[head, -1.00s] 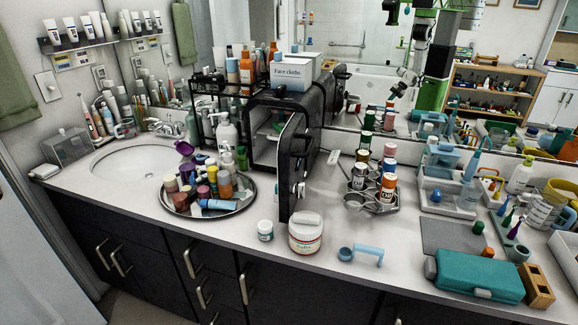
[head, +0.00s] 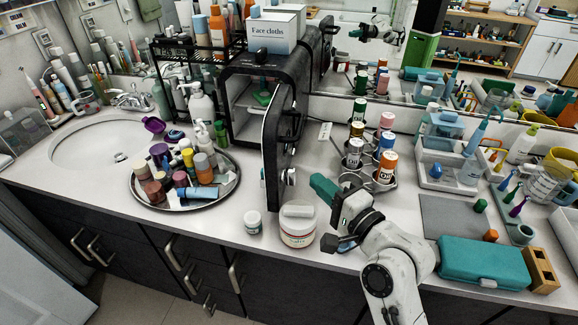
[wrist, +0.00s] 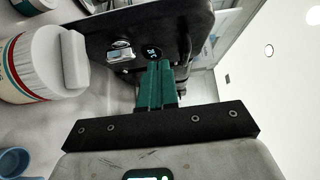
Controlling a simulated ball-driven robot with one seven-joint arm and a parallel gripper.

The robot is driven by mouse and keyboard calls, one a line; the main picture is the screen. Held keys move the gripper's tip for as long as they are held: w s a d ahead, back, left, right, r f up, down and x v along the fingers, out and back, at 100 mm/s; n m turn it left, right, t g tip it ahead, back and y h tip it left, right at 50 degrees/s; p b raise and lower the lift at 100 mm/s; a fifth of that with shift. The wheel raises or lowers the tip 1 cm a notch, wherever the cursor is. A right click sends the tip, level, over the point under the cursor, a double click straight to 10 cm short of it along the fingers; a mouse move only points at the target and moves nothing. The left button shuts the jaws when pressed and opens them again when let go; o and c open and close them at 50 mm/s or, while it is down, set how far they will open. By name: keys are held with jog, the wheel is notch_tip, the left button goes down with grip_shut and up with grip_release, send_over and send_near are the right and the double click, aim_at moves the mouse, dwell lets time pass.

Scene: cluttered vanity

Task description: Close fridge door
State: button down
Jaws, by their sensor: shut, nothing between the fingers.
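The small black fridge (head: 233,90) stands on the counter, its door (head: 280,140) swung open toward the front, with shelves and a green item showing inside. My gripper (head: 318,186) is shut and empty, to the right of the door, near the door's outer face. In the wrist view, the green fingers (wrist: 158,70) are together and point at the door's outer face (wrist: 150,30), which has a dial and a small display. I cannot tell whether the fingertips touch it.
A white jar (head: 298,224) and a small jar (head: 253,221) stand in front of the door. A round tray (head: 146,200) with bottles is at the left. A bottle rack (head: 396,184) stands right of the door. A teal case (head: 485,262) lies further right.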

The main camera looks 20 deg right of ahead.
aim_at(278, 163)
jog(key=w+a, duration=0.1)
jog(key=w, duration=0.1)
jog(key=w+a+p, duration=0.2)
jog(key=w, duration=0.1)
jog(key=shift+w+a+r, duration=0.1)
jog(key=shift+w+a, duration=0.15)
jog(key=shift+w, duration=0.1)
jog(key=shift+w+a, duration=0.25)
jog(key=shift+a, duration=0.25)
jog(key=shift+a, duration=0.15)
